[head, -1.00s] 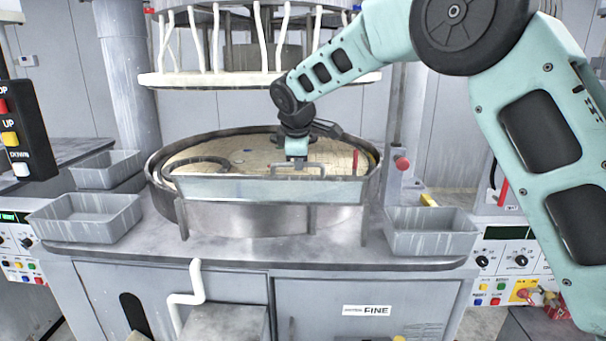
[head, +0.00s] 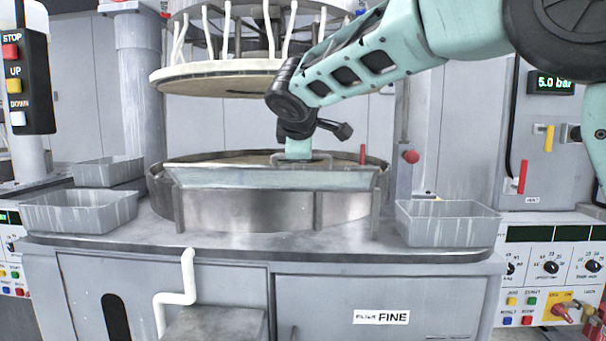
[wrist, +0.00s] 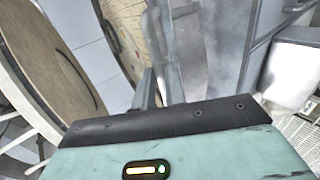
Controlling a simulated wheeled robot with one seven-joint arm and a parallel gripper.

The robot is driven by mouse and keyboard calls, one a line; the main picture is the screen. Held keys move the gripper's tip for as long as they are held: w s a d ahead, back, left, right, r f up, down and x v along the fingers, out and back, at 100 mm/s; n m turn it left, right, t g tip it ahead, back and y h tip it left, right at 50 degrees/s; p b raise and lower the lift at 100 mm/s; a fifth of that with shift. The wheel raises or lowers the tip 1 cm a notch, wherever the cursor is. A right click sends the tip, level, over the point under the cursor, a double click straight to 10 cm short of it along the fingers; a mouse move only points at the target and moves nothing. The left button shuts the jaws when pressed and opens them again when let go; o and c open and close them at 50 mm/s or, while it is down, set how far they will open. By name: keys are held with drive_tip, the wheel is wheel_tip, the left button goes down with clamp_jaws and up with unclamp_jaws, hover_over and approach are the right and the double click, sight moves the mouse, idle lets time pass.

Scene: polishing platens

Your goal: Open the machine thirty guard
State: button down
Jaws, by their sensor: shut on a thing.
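A round upper plate (head: 215,78) with white hoses hangs above the basin (head: 260,212). Grey bins stand at the left (head: 85,212) and right (head: 448,224) of the bench. A STOP/UP/DOWN pendant (head: 22,85) hangs at left. Control panels flank the bench.

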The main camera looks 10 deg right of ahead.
drive_tip(key=s+f+t+h+b, duration=0.1)
drive_tip(key=f+b, duration=0.4)
drive_tip(key=b, duration=1)
drive_tip(key=s+a+f+t+h+b, duration=0.1)
drive_tip(key=s+f+t+b, duration=0.2)
drive_tip(key=b, duration=1.3)
wheel_tip(320, 180, down, 3)
drive_tip(key=shift+s+a+r+t, duration=0.1)
drive_tip(key=shift+s+a+t, duration=0.15)
drive_tip(key=shift+t, duration=0.85)
drive_tip(key=shift+b, duration=0.3)
drive_tip(key=c, duration=1.5)
unclamp_jaws()
drive_tip(key=shift+o, duration=0.2)
drive_tip(key=p+v, duration=0.2)
drive_tip(key=v, duration=1.5)
drive_tip(key=shift+s, duration=0.2)
